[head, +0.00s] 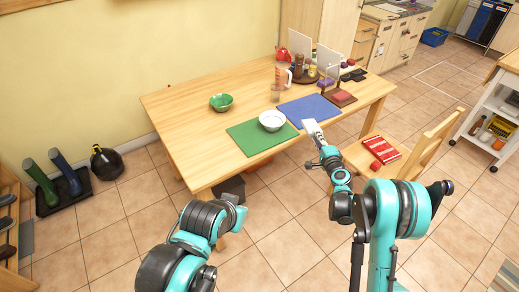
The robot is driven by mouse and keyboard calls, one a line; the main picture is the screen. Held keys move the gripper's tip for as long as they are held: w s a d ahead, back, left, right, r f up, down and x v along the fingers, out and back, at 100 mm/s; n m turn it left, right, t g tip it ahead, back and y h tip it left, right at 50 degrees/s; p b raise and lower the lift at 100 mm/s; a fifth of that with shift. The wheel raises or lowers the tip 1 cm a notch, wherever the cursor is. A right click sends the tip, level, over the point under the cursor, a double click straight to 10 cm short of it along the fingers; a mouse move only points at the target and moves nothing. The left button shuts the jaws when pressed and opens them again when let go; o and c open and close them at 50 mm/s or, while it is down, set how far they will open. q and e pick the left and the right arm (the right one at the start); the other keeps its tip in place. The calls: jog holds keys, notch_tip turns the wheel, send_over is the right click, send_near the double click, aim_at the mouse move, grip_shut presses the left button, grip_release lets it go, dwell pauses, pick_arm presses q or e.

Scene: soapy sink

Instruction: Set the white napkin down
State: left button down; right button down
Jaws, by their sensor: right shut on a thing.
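The white napkin (311,127) is at the front edge of the wooden table (185,125), over or just beside the blue placemat (322,106). My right gripper (320,141) reaches in from the lower right and is shut on the napkin. I cannot tell whether the napkin touches the table. My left arm is at the lower centre, in front of the table, and the fingers of my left gripper (235,199) do not show clearly.
A white bowl (271,121) stands on the green placemat (252,139), left of the napkin. A green bowl (221,102), a glass (275,93) and several bottles stand farther back. A chair (425,150) with a red striped cloth (380,149) is at the right.

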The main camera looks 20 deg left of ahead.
jog(key=w+a+n+g+y+p, duration=0.1)
jog(key=w+a+n+g+y, duration=0.15)
jog(key=a, duration=0.75)
jog(key=w+a+n+g+y+p, duration=0.1)
jog(key=a+n+g+y, duration=0.2)
jog(key=a, duration=0.7)
jog(key=s+d+f+t+b, duration=0.1)
jog(key=s+f+b, duration=0.5)
jog(key=s+f, duration=0.5)
jog(key=shift+s+d+y, duration=0.15)
jog(key=shift+d+y, duration=0.1)
jog(key=shift+y, duration=0.1)
jog(key=shift+m+t, duration=0.25)
jog(key=c, duration=1.5)
grip_release()
